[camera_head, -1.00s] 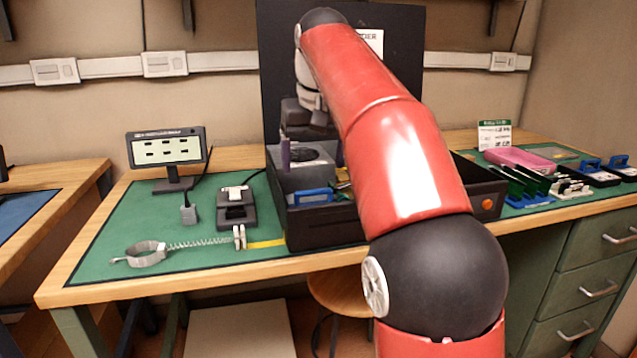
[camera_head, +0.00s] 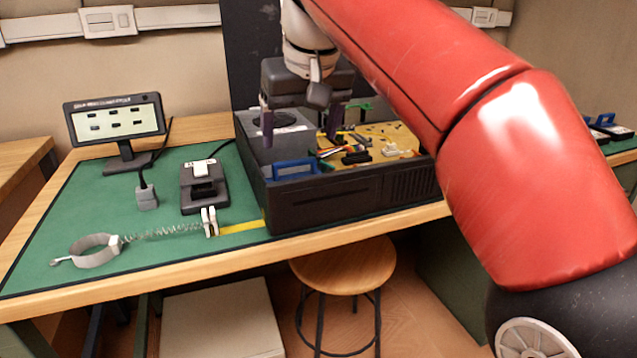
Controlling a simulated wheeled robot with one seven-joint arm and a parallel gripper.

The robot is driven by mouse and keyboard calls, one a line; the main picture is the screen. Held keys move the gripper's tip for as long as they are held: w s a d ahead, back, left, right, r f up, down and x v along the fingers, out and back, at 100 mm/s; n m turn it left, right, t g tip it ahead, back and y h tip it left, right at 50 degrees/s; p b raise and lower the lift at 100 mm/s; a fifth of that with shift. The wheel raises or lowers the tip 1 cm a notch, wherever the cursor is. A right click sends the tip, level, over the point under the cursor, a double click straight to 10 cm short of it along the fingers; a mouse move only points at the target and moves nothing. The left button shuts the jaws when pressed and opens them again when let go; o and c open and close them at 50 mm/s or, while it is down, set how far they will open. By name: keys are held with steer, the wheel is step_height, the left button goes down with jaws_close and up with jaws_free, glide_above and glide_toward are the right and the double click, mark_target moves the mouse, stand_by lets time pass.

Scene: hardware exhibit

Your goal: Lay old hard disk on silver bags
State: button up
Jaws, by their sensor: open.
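My gripper (camera_head: 301,128) is open and points down over the left half of an open black computer case (camera_head: 350,200). One finger is at the left and one at the right, with nothing seen held between them. Below it, inside the case, is a grey box with a pale round top (camera_head: 285,128). A blue-handled part (camera_head: 293,170) sits at the case's front left. I cannot tell which of these, if either, is the old hard disk. I see no silver bags now; my red arm hides much of the right side.
The case's right half holds a tan board (camera_head: 385,140) with cables. On the green mat are a small display (camera_head: 115,118), a black device (camera_head: 204,185) and a coiled wrist strap (camera_head: 95,250). A stool (camera_head: 345,268) stands below the bench. The mat's front left has free room.

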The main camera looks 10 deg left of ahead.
mark_target(296, 162)
steer(key=b+x, duration=0.1)
steer(key=x, duration=0.6)
steer(key=shift+s+a+b, duration=0.1)
steer(key=shift+a+b, duration=0.05)
steer(key=shift+b, duration=0.25)
steer(key=c, duration=1.6)
steer(key=shift+r, duration=0.1)
jaws_close()
steer(key=shift+r, duration=0.1)
